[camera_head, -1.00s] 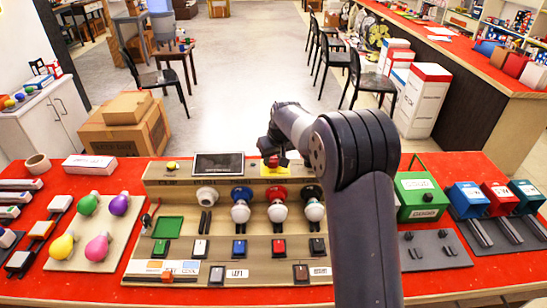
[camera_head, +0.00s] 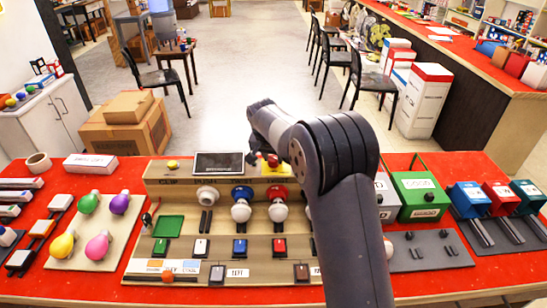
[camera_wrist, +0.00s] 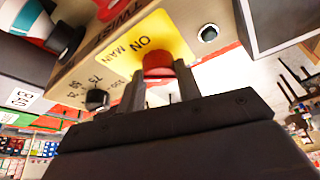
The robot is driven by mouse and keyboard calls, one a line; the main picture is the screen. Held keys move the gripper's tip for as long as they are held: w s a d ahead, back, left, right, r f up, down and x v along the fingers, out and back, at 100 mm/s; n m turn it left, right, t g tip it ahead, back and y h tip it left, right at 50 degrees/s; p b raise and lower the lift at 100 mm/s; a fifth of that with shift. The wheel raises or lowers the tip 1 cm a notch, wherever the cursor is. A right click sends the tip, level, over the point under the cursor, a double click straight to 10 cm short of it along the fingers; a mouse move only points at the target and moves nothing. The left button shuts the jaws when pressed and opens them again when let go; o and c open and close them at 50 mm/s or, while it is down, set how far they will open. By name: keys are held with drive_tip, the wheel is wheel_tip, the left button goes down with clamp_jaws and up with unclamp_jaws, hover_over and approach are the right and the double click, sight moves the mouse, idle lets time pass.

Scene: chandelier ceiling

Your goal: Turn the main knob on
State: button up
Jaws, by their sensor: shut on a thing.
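The main knob (camera_wrist: 160,65) is red and sits on a yellow plate (camera_wrist: 150,38) lettered "ON" and "MAIN", which appears upside down in the wrist view. My gripper (camera_wrist: 162,82) has one finger on each side of the knob and is shut on it. In the head view the red knob (camera_head: 272,161) shows at the top of the beige control panel (camera_head: 170,182), right of the dark screen. My gripper (camera_head: 254,158) reaches it from behind and left, partly hidden by my wrist. The knob's exact turn angle cannot be told.
The panel holds a screen (camera_head: 218,163), bulbs in coloured sockets and several switches. A tray of coloured bulbs (camera_head: 72,255) lies to the left. A green box (camera_head: 420,195) and blue and red boxes stand to the right on the red table. My arm covers the panel's right end.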

drive_tip(key=m, duration=0.2)
drive_tip(key=m+h, duration=0.1)
drive_tip(key=m, duration=0.1)
drive_tip(key=shift+w+a+m+g+h, duration=0.1)
drive_tip(key=shift+a+m+g+h, duration=0.05)
drive_tip(key=shift+m+g+h, duration=0.2)
drive_tip(key=shift+w+r+m+g+h+p, duration=0.1)
drive_tip(key=shift+m+g+h+p, duration=0.3)
drive_tip(key=shift+m, duration=0.9)
drive_tip(key=shift+m+g+h+p, duration=0.15)
drive_tip(key=shift+m+g+p, duration=0.4)
drive_tip(key=shift+m, duration=0.7)
drive_tip(key=o, duration=1)
drive_tip(key=shift+c, duration=0.2)
drive_tip(key=v, duration=1)
drive_tip(key=shift+a+r, duration=0.15)
drive_tip(key=shift+r, duration=0.2)
drive_tip(key=shift+f, duration=0.1)
